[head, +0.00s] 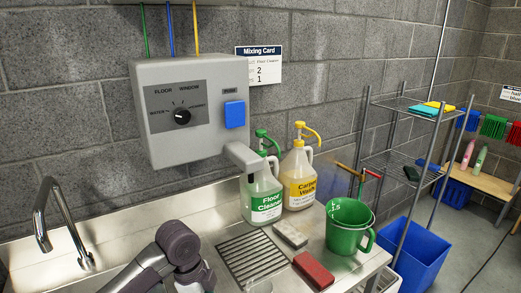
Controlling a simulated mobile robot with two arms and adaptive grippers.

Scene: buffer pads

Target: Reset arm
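One of my arms shows at the bottom edge, left of centre, with a dark grey bent joint and lighter links in front of the steel sink counter (222,228). Its links run out of the bottom of the picture. I cannot tell for sure which arm it is. Neither gripper is in view, so whether they are open or holding anything is hidden.
A grey dispenser (215,130) with a dial hangs above the sink; a faucet (62,228) stands left. Floor Cleaner (264,195) and yellow-labelled (300,188) jugs, a green measuring jug (346,230), a grey pad (290,234) and a red pad (313,270) crowd the counter.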

